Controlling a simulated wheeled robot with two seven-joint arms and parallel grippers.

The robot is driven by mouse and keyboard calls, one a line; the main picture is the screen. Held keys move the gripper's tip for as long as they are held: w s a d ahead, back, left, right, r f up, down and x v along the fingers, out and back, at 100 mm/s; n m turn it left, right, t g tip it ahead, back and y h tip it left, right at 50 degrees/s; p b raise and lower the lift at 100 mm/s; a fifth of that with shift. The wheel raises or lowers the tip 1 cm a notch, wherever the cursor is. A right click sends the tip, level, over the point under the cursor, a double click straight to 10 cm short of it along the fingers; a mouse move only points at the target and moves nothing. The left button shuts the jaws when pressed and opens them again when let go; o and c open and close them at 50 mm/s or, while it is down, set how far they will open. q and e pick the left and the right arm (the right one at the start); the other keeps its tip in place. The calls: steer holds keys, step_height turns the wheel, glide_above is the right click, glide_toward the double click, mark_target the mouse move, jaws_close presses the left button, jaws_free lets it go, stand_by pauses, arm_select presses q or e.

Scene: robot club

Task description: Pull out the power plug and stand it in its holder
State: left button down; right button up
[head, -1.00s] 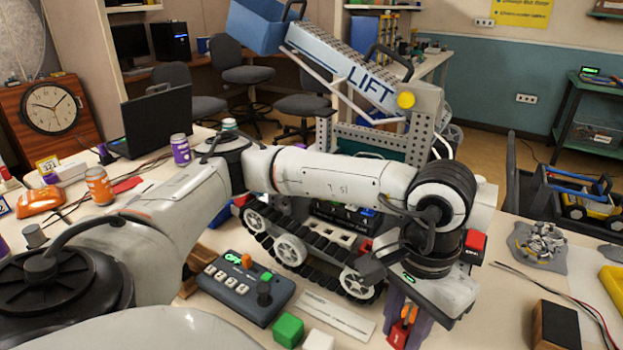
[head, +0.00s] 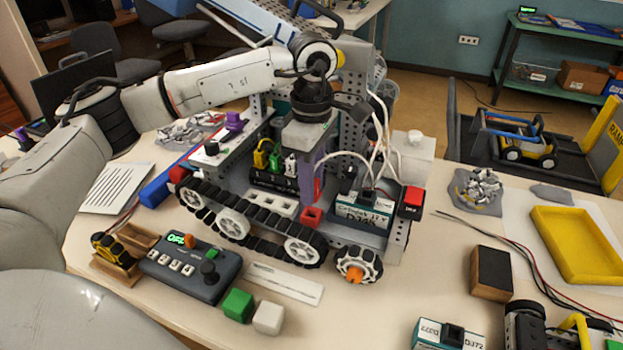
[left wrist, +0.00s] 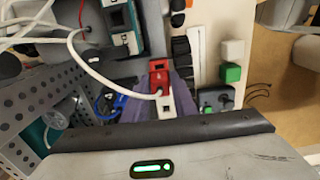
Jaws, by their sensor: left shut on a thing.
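My left gripper (head: 313,180) is above the rover's deck, its purple fingers pointing down. It is shut on the red plug (head: 318,187), mostly hidden behind a finger in the head view. In the left wrist view the plug (left wrist: 158,80) sits between the purple fingers (left wrist: 166,92), with a white cable running from it. A small red box (head: 312,215) with a dark top stands on the deck just below the fingers. I cannot tell whether plug and box touch. My right gripper is not in view.
The battery (head: 360,212) and looping white cables (head: 378,130) are close right of the gripper. The rover's track (head: 250,225) and orange-hubbed wheel (head: 357,265) are in front. A control box (head: 185,265) and green cube (head: 237,305) lie on the table.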

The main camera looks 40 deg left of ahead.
arm_select(q)
steer(key=shift+w+f, duration=0.1)
steer(key=shift+f, duration=0.15)
steer(key=shift+f+b, duration=0.5)
steer(key=shift+b, duration=0.05)
steer(key=shift+f, duration=0.4)
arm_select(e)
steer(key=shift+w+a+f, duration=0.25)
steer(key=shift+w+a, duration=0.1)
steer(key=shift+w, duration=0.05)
arm_select(q)
steer(key=shift+f+b, duration=0.1)
steer(key=shift+b, duration=0.2)
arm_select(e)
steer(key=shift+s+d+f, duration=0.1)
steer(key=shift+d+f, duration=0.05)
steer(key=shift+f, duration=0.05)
arm_select(q)
steer(key=shift+f+b, duration=0.55)
steer(key=shift+f, duration=0.35)
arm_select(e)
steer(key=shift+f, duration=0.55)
arm_select(q)
steer(key=c, duration=1.4)
jaws_free()
